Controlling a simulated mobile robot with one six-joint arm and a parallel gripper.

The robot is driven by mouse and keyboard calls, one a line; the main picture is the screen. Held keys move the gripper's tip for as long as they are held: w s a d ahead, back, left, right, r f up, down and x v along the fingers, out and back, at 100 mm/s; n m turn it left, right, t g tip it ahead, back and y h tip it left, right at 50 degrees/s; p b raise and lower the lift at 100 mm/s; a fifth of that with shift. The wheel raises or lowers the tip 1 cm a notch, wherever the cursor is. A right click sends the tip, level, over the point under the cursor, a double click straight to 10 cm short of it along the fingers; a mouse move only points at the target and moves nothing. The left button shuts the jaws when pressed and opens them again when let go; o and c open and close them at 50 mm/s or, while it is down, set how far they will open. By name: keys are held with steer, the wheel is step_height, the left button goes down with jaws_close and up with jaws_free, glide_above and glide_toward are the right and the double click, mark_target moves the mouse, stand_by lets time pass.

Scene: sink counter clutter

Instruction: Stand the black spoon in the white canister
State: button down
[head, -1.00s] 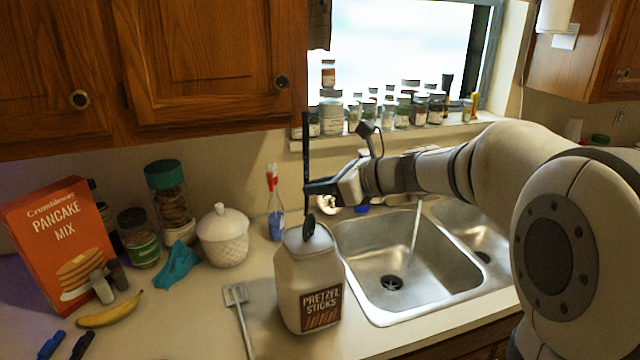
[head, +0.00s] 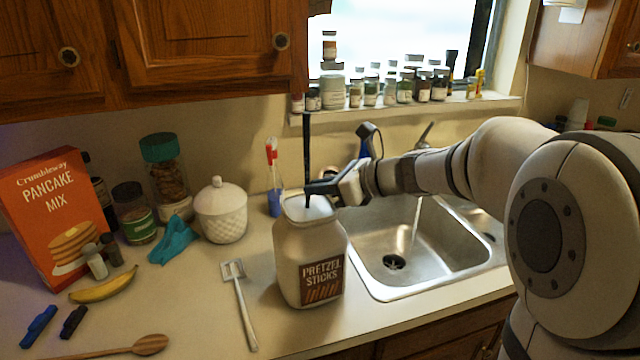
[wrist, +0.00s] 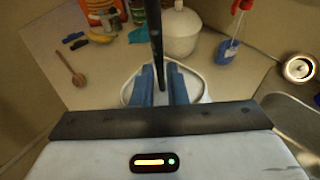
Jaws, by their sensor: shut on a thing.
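The black spoon (head: 307,145) is upright, its handle rising above my gripper (head: 310,188). My gripper is shut on the handle, also seen in the wrist view (wrist: 163,88). The white canister (head: 296,245), labelled "Pretzel Sticks", stands upright on the counter directly below my gripper. The spoon's lower end reaches the open mouth of the canister and its bowl is hidden, apparently inside the rim. In the wrist view the canister's pale rim (wrist: 204,88) shows around the fingers. I cannot tell whether the spoon touches the bottom.
A slotted turner (head: 241,305) lies left of the canister. A lidded white jar (head: 221,215) and a blue bottle with a red brush (head: 274,190) stand behind. The sink (head: 385,285) is right. A pancake mix box (head: 50,215), banana (head: 103,285) and wooden spoon (head: 148,345) are left.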

mark_target(311, 203)
steer(key=shift+f+b, duration=1.25)
steer(key=shift+f, duration=0.65)
steer(key=c, duration=1.4)
jaws_free()
steer(key=shift+o, duration=0.2)
steer(key=v, duration=0.8)
steer(key=shift+a, duration=0.1)
